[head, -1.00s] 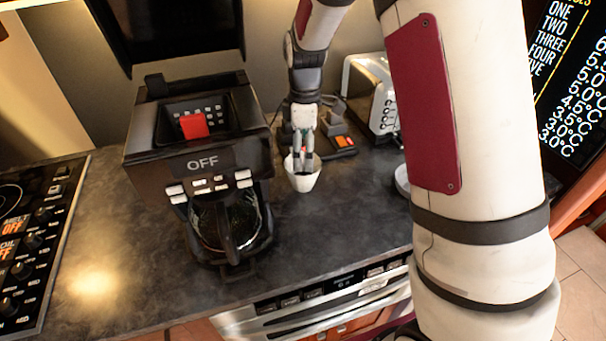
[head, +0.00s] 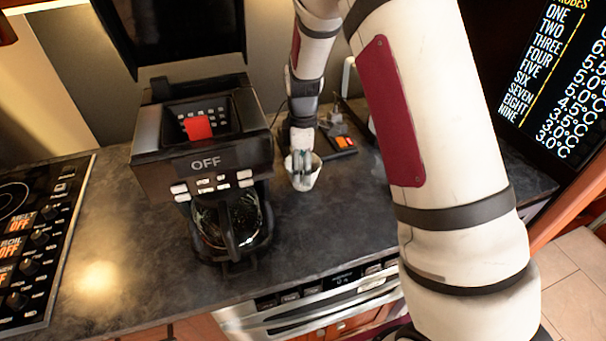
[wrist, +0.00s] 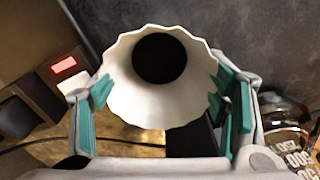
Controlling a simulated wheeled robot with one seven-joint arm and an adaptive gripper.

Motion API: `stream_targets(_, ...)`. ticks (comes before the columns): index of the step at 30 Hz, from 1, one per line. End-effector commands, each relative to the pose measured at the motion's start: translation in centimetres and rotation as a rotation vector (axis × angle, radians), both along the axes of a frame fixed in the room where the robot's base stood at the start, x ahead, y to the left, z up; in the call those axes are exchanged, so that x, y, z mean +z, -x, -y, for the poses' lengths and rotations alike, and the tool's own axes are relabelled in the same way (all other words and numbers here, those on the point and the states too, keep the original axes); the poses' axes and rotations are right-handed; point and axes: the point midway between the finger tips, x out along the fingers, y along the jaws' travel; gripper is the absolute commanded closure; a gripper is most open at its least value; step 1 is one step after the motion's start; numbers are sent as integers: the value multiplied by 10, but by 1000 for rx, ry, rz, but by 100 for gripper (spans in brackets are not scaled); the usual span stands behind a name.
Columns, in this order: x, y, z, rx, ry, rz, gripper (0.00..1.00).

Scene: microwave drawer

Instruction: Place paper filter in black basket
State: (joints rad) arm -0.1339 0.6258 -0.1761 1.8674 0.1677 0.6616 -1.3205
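The paper filter is a white, fluted cup (head: 303,183) with a dark round inside. It stands upright on or just above the dark counter, right of the coffee maker. In the wrist view the filter (wrist: 160,107) opens toward the camera. My gripper (head: 302,163) is down at the filter's rim. In the wrist view its teal pads (wrist: 160,98) are spread wide, one on each side of the filter and close to its rim. I cannot tell whether both pads press on it. I cannot make out a separate black basket.
The black coffee maker (head: 200,145) reads OFF, has a red piece on top and holds a glass carafe (head: 232,222). A small device with a lit orange button (head: 346,142) sits behind the filter. A stove panel (head: 35,245) is at left. The front counter (head: 130,270) is clear.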

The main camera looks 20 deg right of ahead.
Motion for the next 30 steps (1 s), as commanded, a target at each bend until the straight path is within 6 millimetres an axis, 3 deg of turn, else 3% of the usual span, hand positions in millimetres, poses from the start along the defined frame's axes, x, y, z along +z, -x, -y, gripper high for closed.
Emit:
stream_targets(13, 5, 0, 0, 0, 0, -1, 51)
stream_targets(22, 37, 0, 0, -1, -1, 3, 51)
stream_targets(30, 42, 67, 5, -1, -1, -1, 51)
